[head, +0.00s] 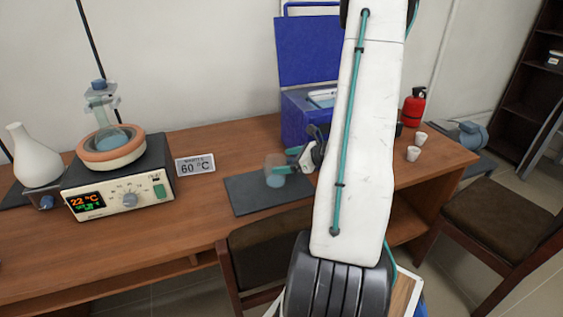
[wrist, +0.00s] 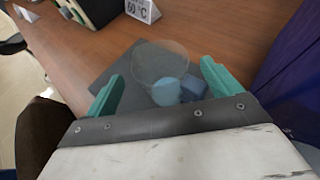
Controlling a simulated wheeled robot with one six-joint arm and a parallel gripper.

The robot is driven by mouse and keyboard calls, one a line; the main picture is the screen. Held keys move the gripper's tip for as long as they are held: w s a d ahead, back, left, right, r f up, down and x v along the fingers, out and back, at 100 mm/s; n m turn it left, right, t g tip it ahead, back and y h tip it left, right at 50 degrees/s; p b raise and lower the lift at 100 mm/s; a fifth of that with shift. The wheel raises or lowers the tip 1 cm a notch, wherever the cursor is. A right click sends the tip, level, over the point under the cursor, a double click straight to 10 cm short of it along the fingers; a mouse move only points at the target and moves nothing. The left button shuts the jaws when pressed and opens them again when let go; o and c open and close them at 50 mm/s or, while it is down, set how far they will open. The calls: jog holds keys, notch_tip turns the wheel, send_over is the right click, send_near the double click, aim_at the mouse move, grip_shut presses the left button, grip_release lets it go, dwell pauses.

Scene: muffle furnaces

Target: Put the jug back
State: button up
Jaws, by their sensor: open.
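A clear jug (head: 275,172) with a pale blue content stands on a dark grey mat (head: 250,197) on the wooden desk. In the wrist view the jug (wrist: 160,65) lies between the two teal fingers, with its blue part low in the picture. My gripper (head: 290,162) is open around or just at the jug; I cannot tell whether either finger touches it. My arm hides part of the desk to the right of the jug.
A heating mantle (head: 130,192) reading 22 °C holds a flask, with a 60 °C sign (head: 195,165) beside it. A blue open box (head: 297,115) stands behind the gripper. White cups (head: 413,154) and a red extinguisher (head: 413,107) are at right. Chairs stand at the desk.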

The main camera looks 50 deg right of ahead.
jog(key=v, duration=0.9)
jog(key=w+a+r+n+g+y, duration=0.2)
jog(key=a+r+n, duration=0.25)
jog(key=a, duration=0.35)
jog(key=w+a+r+n+g+y, duration=0.1)
jog(key=w+a+r+n+g, duration=0.15)
jog(key=a+n, duration=0.4)
jog(key=w+a+r+n+g+y, duration=0.1)
jog(key=a+r+n+g+y, duration=0.2)
jog(key=a, duration=0.6)
jog(key=s+a+r+n+g+h, duration=0.2)
jog(key=s+a+r+n+h, duration=0.2)
jog(key=s+a+n, duration=0.3)
jog(key=s+a+r+n+g+h, duration=0.1)
jog(key=s+a+r+n+h, duration=0.3)
jog(key=s+a+n, duration=0.3)
jog(key=n+h, duration=0.1)
jog(key=n, duration=0.4)
jog(key=shift+a+r+g, duration=0.2)
jog(key=shift+r+g, duration=0.1)
jog(key=shift+g, duration=0.05)
jog(key=shift+w, duration=0.1)
